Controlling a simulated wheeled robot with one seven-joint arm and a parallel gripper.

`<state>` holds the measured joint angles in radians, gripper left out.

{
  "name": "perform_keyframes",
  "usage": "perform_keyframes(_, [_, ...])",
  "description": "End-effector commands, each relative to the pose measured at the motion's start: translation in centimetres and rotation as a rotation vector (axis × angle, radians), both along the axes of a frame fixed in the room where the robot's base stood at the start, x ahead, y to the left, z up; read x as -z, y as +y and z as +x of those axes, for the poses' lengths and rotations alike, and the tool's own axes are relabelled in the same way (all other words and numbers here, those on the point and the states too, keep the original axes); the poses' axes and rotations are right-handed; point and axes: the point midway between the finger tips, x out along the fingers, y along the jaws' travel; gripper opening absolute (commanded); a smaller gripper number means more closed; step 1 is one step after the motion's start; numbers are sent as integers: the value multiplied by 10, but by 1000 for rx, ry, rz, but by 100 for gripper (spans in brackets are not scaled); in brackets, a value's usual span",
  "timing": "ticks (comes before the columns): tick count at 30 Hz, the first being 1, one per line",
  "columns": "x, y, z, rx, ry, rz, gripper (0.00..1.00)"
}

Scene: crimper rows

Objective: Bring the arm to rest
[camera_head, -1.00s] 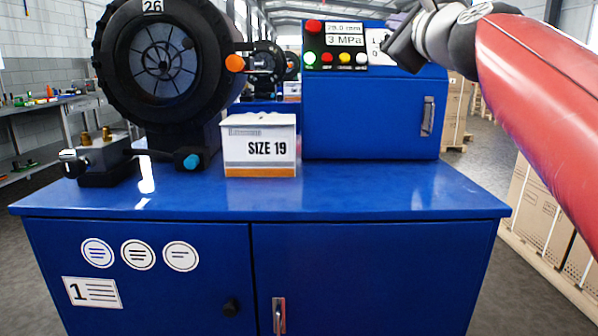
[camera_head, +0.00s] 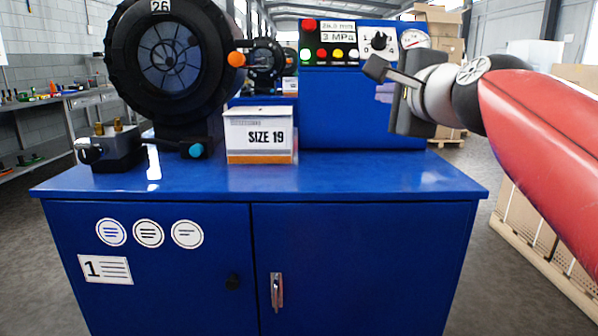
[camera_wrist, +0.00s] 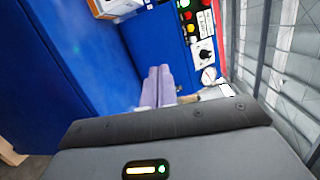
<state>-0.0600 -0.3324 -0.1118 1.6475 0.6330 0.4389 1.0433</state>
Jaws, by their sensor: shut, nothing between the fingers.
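My gripper (camera_head: 384,93) hangs in the air at the right, in front of the blue control box (camera_head: 345,110) of the crimper. Its two pale lilac fingers show close together in the wrist view (camera_wrist: 158,84), with nothing between them. The dark gripper body and my red arm come in from the right edge. The gripper covers the right part of the box front. I cannot tell how far the fingers are from the box.
The blue cabinet (camera_head: 340,181) carries the black crimping head (camera_head: 165,60), a white and orange SIZE 19 box (camera_head: 260,140) and a small fitting block (camera_head: 118,148). Cardboard boxes on a pallet (camera_head: 540,220) stand at the right. Floor is clear between cabinet and pallet.

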Motion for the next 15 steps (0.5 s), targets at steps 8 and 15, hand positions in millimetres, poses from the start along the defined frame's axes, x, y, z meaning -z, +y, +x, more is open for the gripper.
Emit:
perform_keyframes(8, [128,11,-55,-153,202,-530,0])
perform_keyframes(15, [280,5,-146,-479,425,-1131,0])
